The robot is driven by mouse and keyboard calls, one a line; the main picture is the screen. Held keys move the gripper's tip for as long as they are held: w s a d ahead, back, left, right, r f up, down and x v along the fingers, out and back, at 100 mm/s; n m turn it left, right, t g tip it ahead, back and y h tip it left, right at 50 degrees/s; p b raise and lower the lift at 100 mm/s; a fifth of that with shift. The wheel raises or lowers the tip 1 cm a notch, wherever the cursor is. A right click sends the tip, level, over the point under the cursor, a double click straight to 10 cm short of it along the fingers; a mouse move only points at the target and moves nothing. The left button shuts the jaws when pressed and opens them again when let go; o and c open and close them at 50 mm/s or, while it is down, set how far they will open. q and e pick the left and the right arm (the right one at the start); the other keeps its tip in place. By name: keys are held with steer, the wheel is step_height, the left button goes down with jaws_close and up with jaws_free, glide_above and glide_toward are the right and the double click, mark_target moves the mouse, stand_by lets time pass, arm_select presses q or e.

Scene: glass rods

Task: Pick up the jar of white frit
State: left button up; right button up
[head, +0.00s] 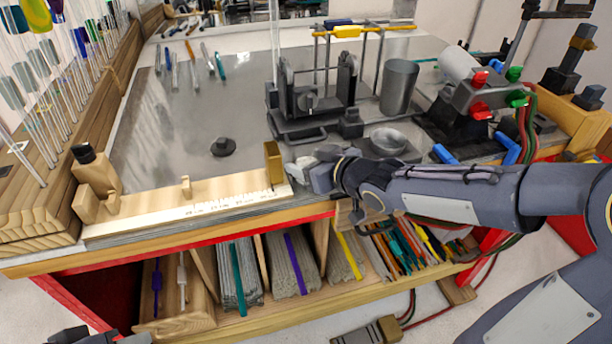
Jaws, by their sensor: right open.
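A small whitish, partly clear object (300,166) sits on the bench just left of my right gripper. It may be the jar of white frit, but the gripper hides part of it and I cannot make out its shape. My right gripper (318,178) reaches in from the right, low over the front of the bench. It is open, with its fingers beside the whitish object; I cannot tell whether they touch it. Dark grey parts at the bottom left edge (72,336) look like my left gripper, mostly cut off by the frame.
A wooden ruler board (150,216) with a brass-coloured upright block (273,163) lies left of the gripper. Behind stand a torch with red and green knobs (480,92), a grey metal cup (399,86) and a round dish (388,141). The grey bench top at left centre is mostly clear.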

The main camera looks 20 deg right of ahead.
steer(key=shift+w+a+f, duration=0.15)
steer(key=shift+w+f, duration=0.1)
steer(key=shift+w, duration=0.25)
steer(key=shift+r, duration=0.1)
steer(key=c, duration=0.8)
steer(key=shift+r, duration=0.15)
